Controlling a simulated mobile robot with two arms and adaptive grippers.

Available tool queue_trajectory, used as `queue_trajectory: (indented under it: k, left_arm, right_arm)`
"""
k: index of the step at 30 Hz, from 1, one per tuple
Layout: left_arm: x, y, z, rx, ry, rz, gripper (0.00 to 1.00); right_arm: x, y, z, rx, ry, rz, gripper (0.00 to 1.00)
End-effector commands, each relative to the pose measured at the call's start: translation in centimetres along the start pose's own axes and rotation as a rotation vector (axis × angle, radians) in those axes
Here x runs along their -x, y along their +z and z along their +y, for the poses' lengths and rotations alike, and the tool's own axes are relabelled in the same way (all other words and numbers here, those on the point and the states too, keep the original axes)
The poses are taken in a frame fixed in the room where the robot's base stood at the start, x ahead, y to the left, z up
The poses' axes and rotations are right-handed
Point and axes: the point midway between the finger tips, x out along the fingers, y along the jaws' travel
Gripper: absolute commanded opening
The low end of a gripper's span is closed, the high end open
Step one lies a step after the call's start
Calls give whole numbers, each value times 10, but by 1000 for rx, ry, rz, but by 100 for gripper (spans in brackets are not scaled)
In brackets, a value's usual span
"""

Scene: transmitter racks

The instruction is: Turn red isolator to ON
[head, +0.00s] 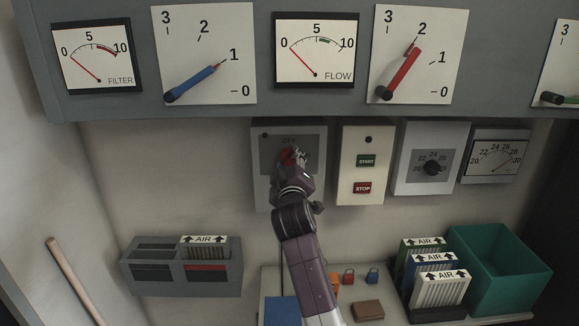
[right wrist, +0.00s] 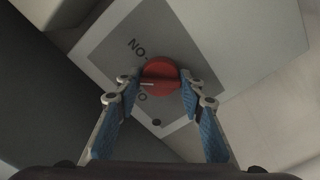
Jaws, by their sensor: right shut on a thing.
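The red isolator knob (right wrist: 160,70) sits on a grey plate with a white border in the right wrist view. A pale line on the knob points left, between a label at upper left and a partly hidden label below it. In the head view the isolator box (head: 260,180) hangs under the grey panel, with OFF readable at its top; the knob is mostly hidden by my gripper. My right gripper (right wrist: 160,88) is shut on the knob, one blue-padded finger on each side; it also shows in the head view (head: 290,160). My left gripper is not in view.
A START/STOP box (head: 366,140) stands close to the right of the isolator, then a dial box (head: 410,180). The overhead panel (head: 360,102) carries gauges and levers. Below are a filter rack (head: 150,288), a teal bin (head: 530,270) and small padlocks on a shelf.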

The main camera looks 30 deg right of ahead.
Motion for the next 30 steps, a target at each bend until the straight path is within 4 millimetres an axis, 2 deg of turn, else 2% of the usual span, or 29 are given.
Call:
queue_trajectory:
  k: [18, 30]
  left_arm:
    - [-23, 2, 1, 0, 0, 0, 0]
    - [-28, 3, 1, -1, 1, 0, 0]
  right_arm:
    - [0, 1, -3, -573, -4, -4, 12]
    - [0, 1, -3, -800, -3, -5, 12]
